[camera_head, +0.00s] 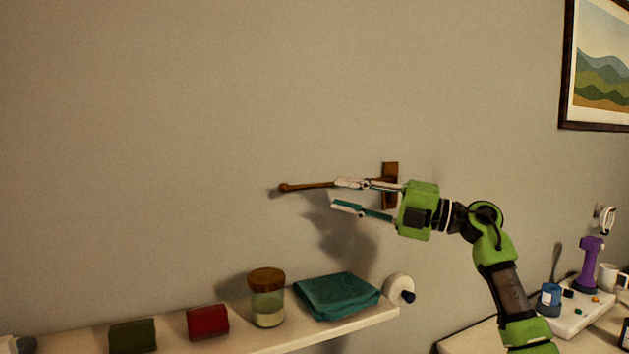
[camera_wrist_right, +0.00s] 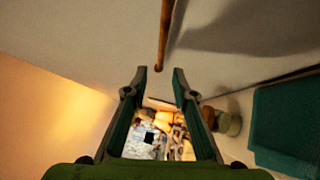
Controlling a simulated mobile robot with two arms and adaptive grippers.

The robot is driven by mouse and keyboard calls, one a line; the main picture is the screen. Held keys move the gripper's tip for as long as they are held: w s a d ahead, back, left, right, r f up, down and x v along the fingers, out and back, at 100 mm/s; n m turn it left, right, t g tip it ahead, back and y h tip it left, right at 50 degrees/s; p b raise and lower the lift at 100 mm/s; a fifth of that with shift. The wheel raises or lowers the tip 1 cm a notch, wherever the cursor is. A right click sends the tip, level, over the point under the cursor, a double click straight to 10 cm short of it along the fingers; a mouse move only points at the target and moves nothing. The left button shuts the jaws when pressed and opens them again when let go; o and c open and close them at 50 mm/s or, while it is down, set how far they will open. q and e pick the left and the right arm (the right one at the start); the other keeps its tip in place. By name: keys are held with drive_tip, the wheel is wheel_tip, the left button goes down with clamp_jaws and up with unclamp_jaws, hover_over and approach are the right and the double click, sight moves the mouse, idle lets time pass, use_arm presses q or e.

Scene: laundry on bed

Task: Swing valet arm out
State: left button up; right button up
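The valet arm (camera_head: 305,186) is a thin brown wooden rod with a rounded end. It stretches left from a dark wooden wall plate (camera_head: 390,170), close along the wall. My right gripper (camera_head: 342,194) is open, with its two fingers apart. In the head view its upper finger overlaps the rod and hides part of it. In the right wrist view the rod (camera_wrist_right: 165,35) comes down from the top toward the gap between the open fingertips (camera_wrist_right: 160,72). I cannot tell whether a finger touches it. My left gripper is not in view.
Below, a shelf (camera_head: 365,323) holds a lidded jar (camera_head: 267,300), a folded teal cloth (camera_head: 337,296), and red (camera_head: 207,322) and green (camera_head: 132,335) items. A white round piece (camera_head: 398,288) is at its right end. A cluttered surface is at lower right. The wall above is clear.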

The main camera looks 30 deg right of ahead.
sight(311, 188)
drive_tip(key=p+x, duration=0.2)
drive_tip(key=x, duration=0.5)
drive_tip(key=shift+w+a, duration=0.1)
drive_tip(key=shift+w, duration=0.1)
drive_tip(key=shift+f, duration=0.1)
clamp_jaws()
